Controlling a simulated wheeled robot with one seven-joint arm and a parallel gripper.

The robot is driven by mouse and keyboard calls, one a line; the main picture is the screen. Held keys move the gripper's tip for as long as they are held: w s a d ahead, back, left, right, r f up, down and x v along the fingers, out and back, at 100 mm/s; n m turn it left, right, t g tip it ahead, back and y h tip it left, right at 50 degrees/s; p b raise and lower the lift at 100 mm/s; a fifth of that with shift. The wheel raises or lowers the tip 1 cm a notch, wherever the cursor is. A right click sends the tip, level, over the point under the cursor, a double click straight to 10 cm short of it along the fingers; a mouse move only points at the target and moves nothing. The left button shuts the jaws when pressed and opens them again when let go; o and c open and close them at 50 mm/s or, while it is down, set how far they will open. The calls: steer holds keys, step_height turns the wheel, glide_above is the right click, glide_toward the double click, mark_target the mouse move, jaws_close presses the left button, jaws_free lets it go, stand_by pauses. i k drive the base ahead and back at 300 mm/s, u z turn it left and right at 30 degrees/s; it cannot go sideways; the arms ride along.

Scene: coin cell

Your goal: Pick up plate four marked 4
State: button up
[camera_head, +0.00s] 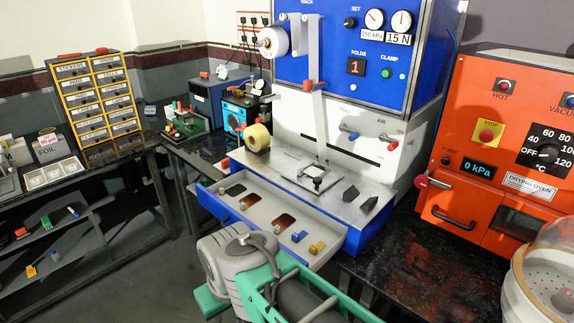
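I cannot make out any plate bearing a legible 4. The open drawer (222,206) of the blue machine holds a dark flat piece (236,189), brownish oval shapes, a small blue piece (299,236) and a small yellow piece (317,247). Any markings on these are too small to read. On the machine's metal deck (277,164) lie a pale square plate with a dark part and two dark wedge-shaped pieces. Grey and green parts, seemingly of my arm, fill the bottom middle and hide part of the drawer front. I see no gripper fingertips.
An orange drying oven (510,120) stands at right, with a round white vessel (545,275) in front. The dark bench (415,270) between is mostly bare. At left are a yellow drawer rack (97,100), white trays and a lower shelf with small items.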

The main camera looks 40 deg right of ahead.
mark_target(282, 222)
steer(key=k, duration=0.35)
steer(key=z, duration=0.65)
steer(key=i, duration=0.35)
steer(key=z, duration=0.5)
